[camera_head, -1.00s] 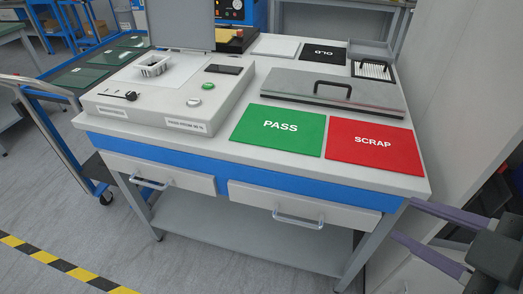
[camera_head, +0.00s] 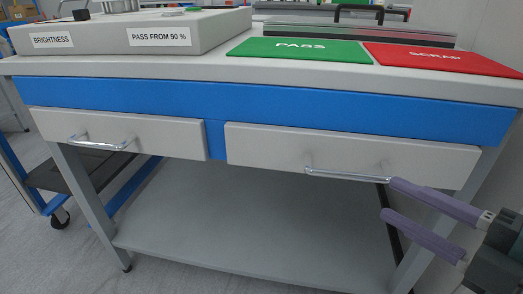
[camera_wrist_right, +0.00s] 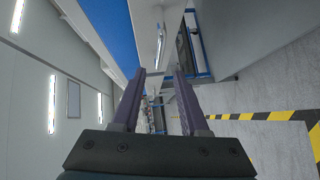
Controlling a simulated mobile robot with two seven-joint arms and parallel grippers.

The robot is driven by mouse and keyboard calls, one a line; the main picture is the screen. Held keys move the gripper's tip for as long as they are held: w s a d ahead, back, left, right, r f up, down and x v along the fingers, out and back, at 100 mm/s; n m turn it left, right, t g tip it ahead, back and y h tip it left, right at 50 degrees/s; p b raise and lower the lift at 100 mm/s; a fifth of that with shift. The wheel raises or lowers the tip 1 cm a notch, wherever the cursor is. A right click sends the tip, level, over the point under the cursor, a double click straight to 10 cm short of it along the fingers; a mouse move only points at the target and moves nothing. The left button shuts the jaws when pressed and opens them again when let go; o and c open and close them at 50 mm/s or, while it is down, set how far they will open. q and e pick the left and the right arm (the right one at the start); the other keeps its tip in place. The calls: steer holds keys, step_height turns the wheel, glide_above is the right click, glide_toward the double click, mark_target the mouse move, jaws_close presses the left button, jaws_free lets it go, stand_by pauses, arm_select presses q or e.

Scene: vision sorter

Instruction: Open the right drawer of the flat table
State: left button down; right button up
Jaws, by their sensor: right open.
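The flat table (camera_head: 320,72) has a blue front band above two pale grey drawers. The right drawer (camera_head: 350,148) looks shut. Its clear bar handle (camera_head: 347,175) runs along the lower part of its front. My right gripper (camera_head: 388,198) is open, its two purple fingers pointing left, one above the other. The upper fingertip is by the right end of the handle in the picture; I cannot tell whether they touch. The fingers also show apart in the right wrist view (camera_wrist_right: 159,75). My left gripper is not in view.
The left drawer (camera_head: 118,132) with its own handle (camera_head: 98,144) looks shut. A lower shelf (camera_head: 240,225) spans the table legs. A blue cart (camera_head: 35,190) stands at the left. The green PASS mat (camera_head: 300,49) and red SCRAP mat (camera_head: 440,58) lie on top.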

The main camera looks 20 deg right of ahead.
mark_target(350, 178)
steer(key=b+x, duration=0.3)
steer(key=x, duration=0.5)
steer(key=shift+f, duration=0.1)
steer(key=shift+b+x, duration=0.3)
steer(key=shift+x, duration=0.5)
jaws_close()
stand_by(0.6)
